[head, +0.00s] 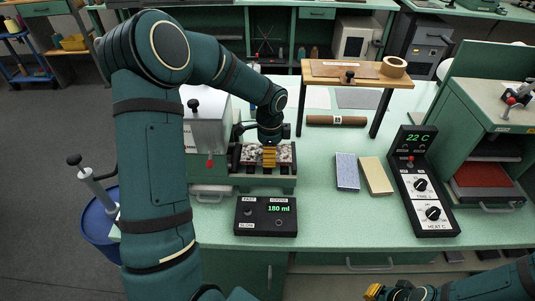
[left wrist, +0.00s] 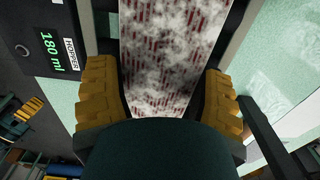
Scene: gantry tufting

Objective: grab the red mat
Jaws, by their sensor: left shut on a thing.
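The red mat (head: 281,152) lies in the tray of a green bench machine, with white fluff over most of it. In the left wrist view the mat (left wrist: 170,55) shows as rows of red dashes under the fluff. My left gripper (head: 269,157) is down at the mat. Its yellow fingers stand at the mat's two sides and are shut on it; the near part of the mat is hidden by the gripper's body. My right gripper (head: 374,292) is low at the bottom edge, away from the mat; its opening is unclear.
A hopper control box (head: 265,216) reading 180 ml stands in front of the machine. A blue block (head: 347,172) and a yellow block (head: 376,176) lie to its right. A heat panel (head: 422,180) and a green press (head: 490,140) with a red plate stand further right.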

